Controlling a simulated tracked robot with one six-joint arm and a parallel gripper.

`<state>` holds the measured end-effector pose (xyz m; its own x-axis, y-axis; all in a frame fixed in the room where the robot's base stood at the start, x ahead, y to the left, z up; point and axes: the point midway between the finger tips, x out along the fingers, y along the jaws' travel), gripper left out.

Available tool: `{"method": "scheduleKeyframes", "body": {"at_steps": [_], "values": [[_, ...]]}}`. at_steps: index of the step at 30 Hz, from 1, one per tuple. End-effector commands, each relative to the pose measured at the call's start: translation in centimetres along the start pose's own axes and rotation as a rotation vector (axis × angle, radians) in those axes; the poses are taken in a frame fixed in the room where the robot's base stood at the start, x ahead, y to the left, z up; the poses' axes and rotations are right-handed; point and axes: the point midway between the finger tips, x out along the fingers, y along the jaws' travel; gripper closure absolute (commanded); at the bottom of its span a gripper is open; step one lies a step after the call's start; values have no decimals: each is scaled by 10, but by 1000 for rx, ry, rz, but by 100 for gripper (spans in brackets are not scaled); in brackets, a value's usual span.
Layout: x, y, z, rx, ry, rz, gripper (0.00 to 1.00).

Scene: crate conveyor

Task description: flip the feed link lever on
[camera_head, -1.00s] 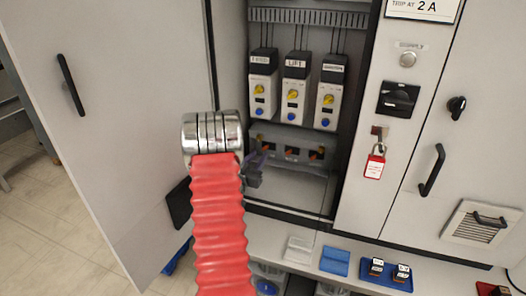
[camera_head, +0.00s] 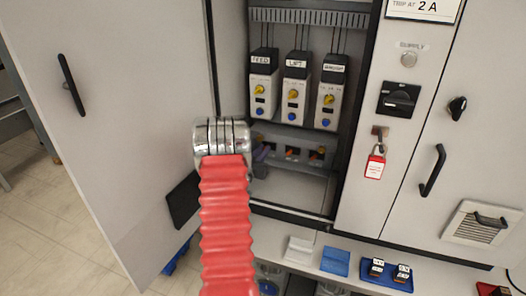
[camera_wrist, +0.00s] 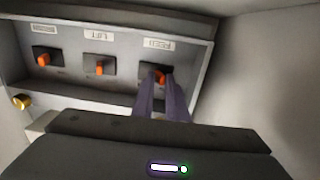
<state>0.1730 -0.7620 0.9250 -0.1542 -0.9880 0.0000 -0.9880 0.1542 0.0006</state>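In the wrist view the feed link lever (camera_wrist: 160,76) is a small orange lever on a black plate under an upside-down FEED label (camera_wrist: 159,44). My gripper (camera_wrist: 163,84) has its two dark fingers close together right at this lever, one partly covering it. I cannot tell whether the fingers touch it or what gap lies between them. In the head view my arm hides the feed lever and most of my gripper (camera_head: 261,158); a bit of the gripper shows at the left end of the lever row.
The LIFT lever (camera_wrist: 99,66) and a third orange lever (camera_wrist: 43,59) sit beside it in the wrist view. Modules such as the FEED unit (camera_head: 262,90) hang above in the head view. The open cabinet door (camera_head: 120,110) stands left. A red-tagged padlock (camera_head: 376,163) hangs right.

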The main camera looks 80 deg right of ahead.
Motion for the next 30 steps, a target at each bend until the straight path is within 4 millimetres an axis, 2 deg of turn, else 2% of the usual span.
{"method": "scheduleKeyframes", "body": {"at_steps": [5, 13, 14, 30], "values": [[0, 0, 0, 0, 0, 1, 100], [0, -1, 0, 0, 0, -2, 100], [7, -4, 0, 1, 1, -4, 100], [-3, -2, 0, -1, -1, -87, 100]]}}
